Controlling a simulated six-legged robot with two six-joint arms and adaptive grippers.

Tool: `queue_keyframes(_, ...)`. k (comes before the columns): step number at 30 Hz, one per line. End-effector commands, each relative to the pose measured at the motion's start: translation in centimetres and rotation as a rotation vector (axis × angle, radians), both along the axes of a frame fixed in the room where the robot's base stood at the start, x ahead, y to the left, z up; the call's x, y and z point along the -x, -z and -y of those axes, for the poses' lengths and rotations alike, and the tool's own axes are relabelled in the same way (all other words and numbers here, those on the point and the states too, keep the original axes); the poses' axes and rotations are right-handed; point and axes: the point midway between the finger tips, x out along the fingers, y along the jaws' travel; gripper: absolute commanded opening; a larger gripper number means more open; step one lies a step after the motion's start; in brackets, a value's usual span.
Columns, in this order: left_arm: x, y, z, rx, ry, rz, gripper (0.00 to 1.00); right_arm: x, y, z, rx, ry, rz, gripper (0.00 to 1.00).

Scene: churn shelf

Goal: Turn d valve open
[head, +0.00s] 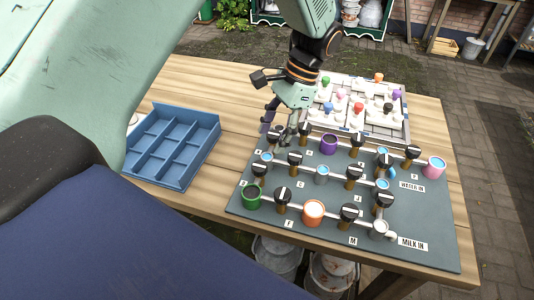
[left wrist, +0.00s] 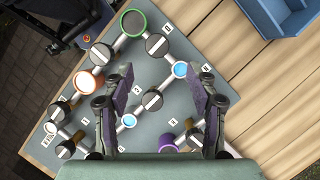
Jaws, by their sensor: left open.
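The grey valve board (head: 335,240) lies on the table with several black-capped valves. The letters beside them are too small to tell surely which is d. One valve (head: 259,170) stands between the green cup (head: 251,198) and a blue-filled cup (head: 266,157); it also shows in the left wrist view (left wrist: 157,45). Another valve (left wrist: 153,99) appears between my fingers in the left wrist view. My left gripper (head: 286,122) is open and empty above the board's back left part, its fingers pointing down; its spread fingers also show in the left wrist view (left wrist: 160,106). My right gripper is not seen.
A blue compartment tray (head: 205,160) stands left of the board. A white tray (head: 404,125) with coloured knobs stands behind it. Purple (head: 329,145), orange (head: 313,213) and pink (head: 433,167) cups rise among the pipes and valves. Bare wood lies between blue tray and board.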

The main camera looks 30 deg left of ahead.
Motion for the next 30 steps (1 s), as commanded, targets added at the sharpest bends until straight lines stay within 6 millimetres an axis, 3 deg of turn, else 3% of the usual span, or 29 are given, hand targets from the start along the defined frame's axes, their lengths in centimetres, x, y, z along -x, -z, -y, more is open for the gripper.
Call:
queue_keyframes(5, 0.8, 1.1, -0.2, 0.000, 0.000, -0.005, 0.58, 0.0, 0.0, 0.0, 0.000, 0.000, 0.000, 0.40)
queue_keyframes(18, 2.9, 6.6, -1.3, 0.001, 0.000, -0.002, 0.58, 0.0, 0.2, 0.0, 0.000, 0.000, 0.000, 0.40)
queue_keyframes(30, 2.9, 7.2, -1.4, 0.000, 0.001, -0.001, 0.57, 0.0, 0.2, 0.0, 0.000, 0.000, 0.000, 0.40)
